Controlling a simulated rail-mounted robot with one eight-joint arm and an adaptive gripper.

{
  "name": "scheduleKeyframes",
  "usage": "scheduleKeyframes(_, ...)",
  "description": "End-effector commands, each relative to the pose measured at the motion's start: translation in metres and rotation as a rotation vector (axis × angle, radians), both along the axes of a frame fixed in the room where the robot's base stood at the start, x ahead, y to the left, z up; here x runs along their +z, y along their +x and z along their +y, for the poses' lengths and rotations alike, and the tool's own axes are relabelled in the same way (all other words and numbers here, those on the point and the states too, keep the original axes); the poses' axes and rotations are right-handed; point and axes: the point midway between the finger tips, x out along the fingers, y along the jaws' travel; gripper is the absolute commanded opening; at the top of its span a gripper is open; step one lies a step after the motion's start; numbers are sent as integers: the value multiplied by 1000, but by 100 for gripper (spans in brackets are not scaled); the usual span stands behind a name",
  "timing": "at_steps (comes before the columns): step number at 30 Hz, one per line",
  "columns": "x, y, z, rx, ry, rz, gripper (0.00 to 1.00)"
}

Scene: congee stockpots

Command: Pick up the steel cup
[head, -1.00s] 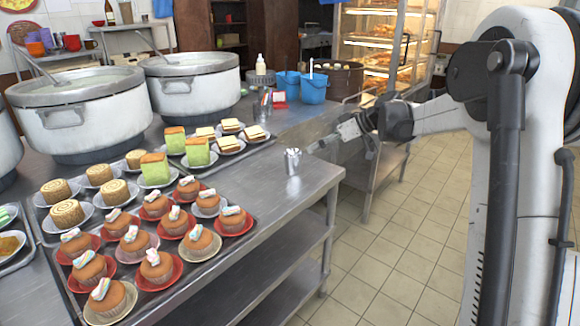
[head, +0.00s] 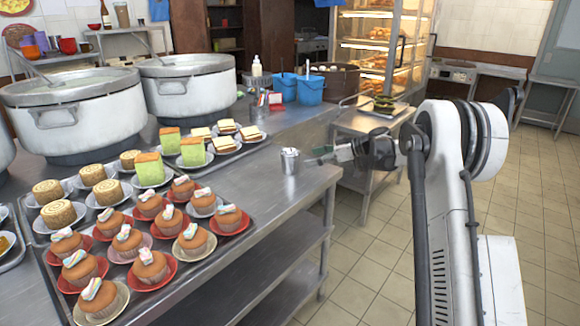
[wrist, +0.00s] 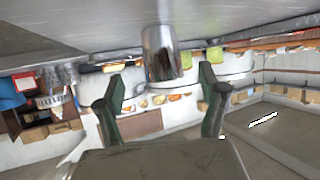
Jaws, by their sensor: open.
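The steel cup (head: 290,163) stands upright near the right edge of the steel counter (head: 262,200) in the head view. In the wrist view, which looks upside down, the cup (wrist: 160,55) hangs from the counter surface at the top. My gripper (head: 320,156) is just right of the cup in the head view, low over the counter edge. In the wrist view my gripper (wrist: 162,82) is open, with a dark green finger on each side of the picture and the cup ahead between them. No contact shows, and the exact gap is hard to tell.
Left of the cup is a tray of cupcakes (head: 152,268), with plated cakes (head: 149,169) behind. Large stockpots (head: 188,85) stand farther back. A utensil holder (head: 262,107) and blue buckets (head: 309,90) are behind the cup. Open floor (head: 375,235) lies right of the counter.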

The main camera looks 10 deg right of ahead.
Motion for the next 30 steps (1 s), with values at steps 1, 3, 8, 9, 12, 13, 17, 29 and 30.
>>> scheduleKeyframes(1, -6, 4, 10, 3, 0, 0, 73)
scheduleKeyframes(3, -10, 10, 18, 2, 0, 0, 73)
scheduleKeyframes(8, -15, 16, 30, 1, -1, 0, 73)
scheduleKeyframes(9, -16, 17, 31, 1, -1, 1, 73)
scheduleKeyframes(12, -19, 19, 36, 1, -1, 1, 73)
scheduleKeyframes(13, -20, 21, 38, 1, -1, 1, 73)
scheduleKeyframes(17, -30, 28, 53, 2, 0, 1, 73)
scheduleKeyframes(29, -36, 39, 71, 0, -1, 0, 73)
scheduleKeyframes(30, -36, 39, 71, 0, -1, 0, 70)
